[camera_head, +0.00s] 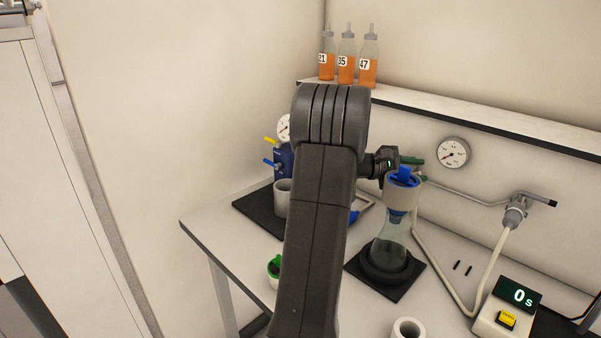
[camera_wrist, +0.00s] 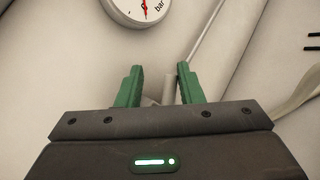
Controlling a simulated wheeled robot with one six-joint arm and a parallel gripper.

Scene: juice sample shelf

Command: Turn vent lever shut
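My gripper (camera_wrist: 156,82) has two green fingers standing apart. A short grey stub (camera_wrist: 169,88) shows between them, nearer the right finger, with a visible gap on the left. I cannot tell whether this stub is the vent lever. In the head view my gripper (camera_head: 416,169) is at the wall, left of and slightly below the round gauge, above and behind the flask (camera_head: 390,247). A thin grey pipe (camera_head: 462,194) runs right from it to a valve fitting (camera_head: 517,210) with a black-tipped handle (camera_head: 540,201). Yellow (camera_head: 271,140) and blue (camera_head: 268,162) levers sit on a blue unit at left.
The wall gauge (camera_head: 453,153) is close to my gripper and also shows in the wrist view (camera_wrist: 143,8). The flask has a blue-topped funnel just below the gripper. A timer (camera_head: 508,305) reads 0. Numbered orange bottles (camera_head: 346,62) stand on the shelf (camera_head: 440,112).

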